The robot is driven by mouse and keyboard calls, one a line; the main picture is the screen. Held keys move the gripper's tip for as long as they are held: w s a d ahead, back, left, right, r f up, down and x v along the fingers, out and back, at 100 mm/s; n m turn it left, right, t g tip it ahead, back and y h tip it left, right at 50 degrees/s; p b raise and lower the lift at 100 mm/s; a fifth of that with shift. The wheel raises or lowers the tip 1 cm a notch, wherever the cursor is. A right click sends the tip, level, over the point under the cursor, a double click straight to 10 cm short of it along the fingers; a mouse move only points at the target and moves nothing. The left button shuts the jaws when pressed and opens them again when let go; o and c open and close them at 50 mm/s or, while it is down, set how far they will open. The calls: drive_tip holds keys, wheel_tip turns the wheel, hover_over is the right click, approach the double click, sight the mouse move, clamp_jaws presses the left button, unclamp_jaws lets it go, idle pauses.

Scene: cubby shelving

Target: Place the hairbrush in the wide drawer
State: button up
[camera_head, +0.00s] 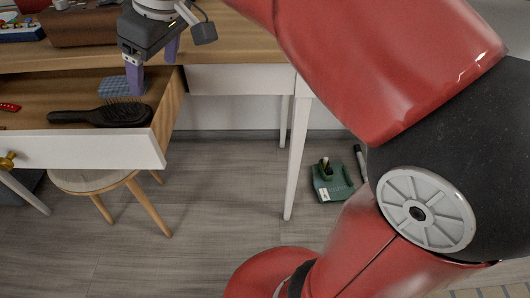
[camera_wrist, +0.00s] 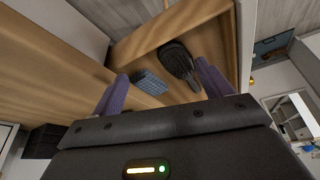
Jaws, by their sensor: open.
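The black hairbrush (camera_head: 106,114) lies in the open wide drawer (camera_head: 88,149), bristles up, near the drawer's front wall. It also shows in the wrist view (camera_wrist: 178,62). My gripper (camera_head: 153,65) is over the drawer's right end, with its two purple fingers apart and nothing between them. In the wrist view its fingertips (camera_wrist: 162,75) point down into the drawer, and the hairbrush shows between and beyond them. The brush lies apart from the fingers.
A blue patterned block (camera_head: 122,86) lies in the drawer beside the brush, with a red item (camera_head: 9,107) at the left. A brown case (camera_head: 82,26) sits on the desktop. A round stool (camera_head: 92,180) stands below. A green object (camera_head: 331,182) lies on the floor.

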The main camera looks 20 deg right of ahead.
drive_tip(key=s+d+f+m+t+h, duration=0.2)
drive_tip(key=s+d+f+m, duration=0.7)
drive_tip(key=s+d+f, duration=0.5)
drive_tip(key=shift+s+d+f+m+h, duration=0.3)
drive_tip(key=shift+s+f+h, duration=0.3)
drive_tip(key=shift+f, duration=0.3)
drive_tip(key=shift+r, duration=0.15)
